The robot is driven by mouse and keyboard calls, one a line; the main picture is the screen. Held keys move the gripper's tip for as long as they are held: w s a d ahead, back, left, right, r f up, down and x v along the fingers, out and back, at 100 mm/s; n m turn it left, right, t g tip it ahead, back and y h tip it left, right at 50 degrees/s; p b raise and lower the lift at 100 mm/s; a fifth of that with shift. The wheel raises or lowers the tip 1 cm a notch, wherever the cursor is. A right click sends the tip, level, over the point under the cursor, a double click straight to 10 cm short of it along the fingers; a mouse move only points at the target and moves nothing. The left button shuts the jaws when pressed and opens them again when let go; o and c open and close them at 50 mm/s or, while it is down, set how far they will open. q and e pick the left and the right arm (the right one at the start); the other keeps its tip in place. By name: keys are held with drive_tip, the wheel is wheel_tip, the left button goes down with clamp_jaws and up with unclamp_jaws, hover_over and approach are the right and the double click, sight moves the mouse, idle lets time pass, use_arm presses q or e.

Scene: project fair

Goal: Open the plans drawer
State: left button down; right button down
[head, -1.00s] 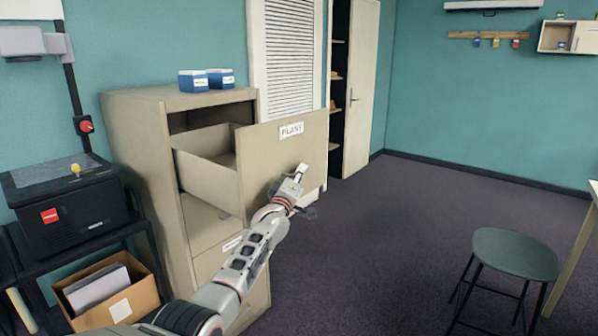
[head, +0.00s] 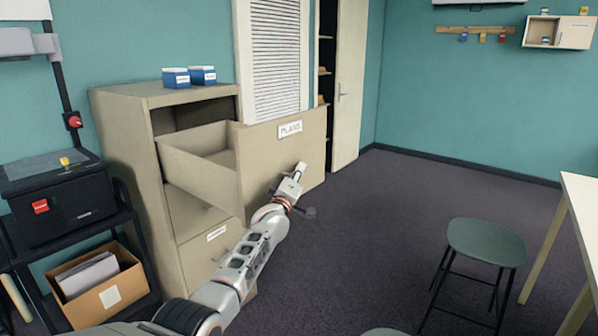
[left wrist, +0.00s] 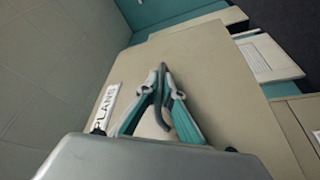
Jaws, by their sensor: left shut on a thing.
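The plans drawer (head: 268,165) is the top drawer of a beige filing cabinet. It stands pulled far out, and its inside shows empty where I can see it. A white label reading PLANS (head: 290,129) is on its front. My left gripper (head: 297,176) is at the drawer front, below the label. In the left wrist view, the gripper (left wrist: 163,78) is shut on the drawer's dark curved handle (left wrist: 163,95), with the drawer front (left wrist: 205,75) filling the view. My right gripper is not in view.
Two blue boxes (head: 189,77) stand on the cabinet top. Left of the cabinet is a black cart with a black machine (head: 58,195) and a cardboard box (head: 98,290). A green stool (head: 487,240) and a table (head: 583,200) stand at right; open floor lies between.

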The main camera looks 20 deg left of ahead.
use_arm(q)
drive_tip(key=shift+f, duration=0.1)
idle(0.3)
drive_tip(key=c, duration=2.5)
unclamp_jaws()
drive_tip(key=shift+s, duration=0.2)
drive_tip(key=v, duration=1.1)
drive_tip(key=shift+s, duration=0.35)
drive_tip(key=shift+f, duration=0.1)
